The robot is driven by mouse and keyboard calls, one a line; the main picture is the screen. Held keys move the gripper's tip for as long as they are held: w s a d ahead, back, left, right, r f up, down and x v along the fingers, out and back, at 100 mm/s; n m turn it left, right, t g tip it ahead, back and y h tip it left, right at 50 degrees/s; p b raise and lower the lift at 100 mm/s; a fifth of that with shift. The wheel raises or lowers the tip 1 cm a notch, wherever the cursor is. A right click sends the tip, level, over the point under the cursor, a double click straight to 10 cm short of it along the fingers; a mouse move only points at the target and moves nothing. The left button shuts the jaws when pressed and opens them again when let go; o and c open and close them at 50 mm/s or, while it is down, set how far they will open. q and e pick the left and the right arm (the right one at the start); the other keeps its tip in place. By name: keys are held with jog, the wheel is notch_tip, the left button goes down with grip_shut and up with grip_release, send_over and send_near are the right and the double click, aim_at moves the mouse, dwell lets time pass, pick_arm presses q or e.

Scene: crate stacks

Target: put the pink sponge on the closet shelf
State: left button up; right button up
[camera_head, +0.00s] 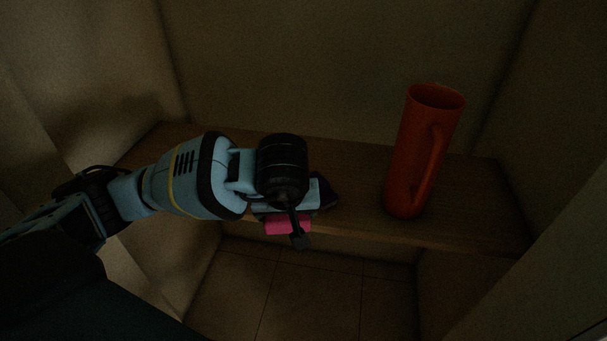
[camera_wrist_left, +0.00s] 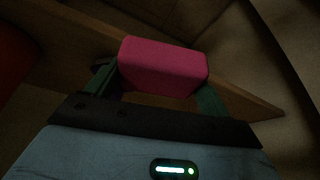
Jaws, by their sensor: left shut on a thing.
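The pink sponge (camera_head: 287,226) is between the fingers of my left gripper (camera_head: 299,232), which is shut on it. In the left wrist view the sponge (camera_wrist_left: 163,67) sits between the two green-sided fingers (camera_wrist_left: 158,88). The closet shelf (camera_head: 355,174) is a brown wooden board across the closet. In the head view the gripper and sponge appear over the shelf's front edge. I cannot tell whether the sponge touches the shelf. My left arm and wrist hide part of the shelf's left side. My right gripper is not in view.
A tall orange-red mug (camera_head: 408,160) with a handle stands upright on the shelf, right of my gripper. A small dark object (camera_head: 327,192) shows just right of the gripper, partly hidden. Closet walls close in both sides. The shelf right of the mug looks clear.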

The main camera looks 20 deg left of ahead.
pick_arm(q)
jog(key=shift+n+y, duration=0.3)
jog(key=shift+n, duration=0.4)
jog(key=a, duration=0.5)
jog(key=shift+w, duration=0.35)
jog(key=w+a, duration=0.2)
jog(key=w, duration=0.2)
jog(key=w+a+f, duration=0.1)
jog(key=w+a, duration=0.2)
jog(key=w, duration=0.1)
jog(key=w+a, duration=0.3)
jog(key=w, duration=0.1)
jog(key=shift+a+f, duration=0.1)
jog(key=shift+f, duration=0.1)
jog(key=shift+w+a, duration=0.2)
jog(key=shift+w, duration=0.1)
jog(key=shift+w+a, duration=0.25)
notch_tip(320, 180, down, 3)
jog(key=shift+f, duration=0.3)
jog(key=shift+f, duration=0.2)
jog(key=o, duration=0.9)
